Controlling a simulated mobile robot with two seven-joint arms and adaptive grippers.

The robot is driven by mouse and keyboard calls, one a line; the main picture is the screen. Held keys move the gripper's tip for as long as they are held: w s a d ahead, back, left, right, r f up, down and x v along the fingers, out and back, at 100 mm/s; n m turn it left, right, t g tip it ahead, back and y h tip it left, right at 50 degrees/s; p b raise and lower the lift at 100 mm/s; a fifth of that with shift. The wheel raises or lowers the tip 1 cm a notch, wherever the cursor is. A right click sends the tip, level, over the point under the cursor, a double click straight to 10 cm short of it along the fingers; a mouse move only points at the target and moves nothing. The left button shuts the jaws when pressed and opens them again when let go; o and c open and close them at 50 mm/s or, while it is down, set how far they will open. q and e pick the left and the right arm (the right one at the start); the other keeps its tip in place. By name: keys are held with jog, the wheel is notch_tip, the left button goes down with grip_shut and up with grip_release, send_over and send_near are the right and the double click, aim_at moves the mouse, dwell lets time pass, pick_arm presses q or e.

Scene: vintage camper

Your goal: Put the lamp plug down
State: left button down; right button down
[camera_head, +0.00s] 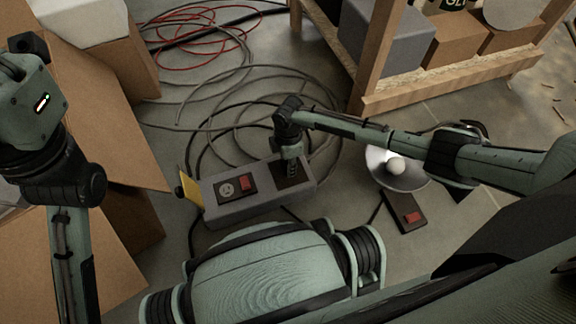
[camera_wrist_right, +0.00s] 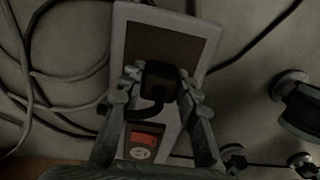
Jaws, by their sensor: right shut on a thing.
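My right gripper (camera_head: 290,165) is over the right part of a grey power box (camera_head: 230,212) on the floor. In the right wrist view, its fingers (camera_wrist_right: 159,82) are shut on the black lamp plug (camera_wrist_right: 158,72), with a short black cord curling from it. The plug is over the box's dark panel (camera_wrist_right: 165,45); I cannot tell whether it touches. The socket (camera_wrist_right: 140,152) and red switch (camera_wrist_right: 144,137) are at the box's other end, and the socket looks empty. The lamp (camera_head: 380,171), a white reflector with a bulb, lies right of the box. My left gripper is not in view.
Loose grey cables (camera_head: 225,100) and a red cable (camera_head: 205,40) lie behind the box. Cardboard boxes (camera_head: 105,130) stand at left. A wooden shelf (camera_head: 450,82) with boxes is at the back right. A dark block with a red switch (camera_head: 404,213) lies near the lamp.

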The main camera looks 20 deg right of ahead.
jog(key=shift+f, duration=0.2)
jog(key=shift+f, duration=0.1)
jog(key=shift+f, duration=0.5)
jog(key=c, duration=1.1)
grip_release()
jog(key=shift+r, duration=0.1)
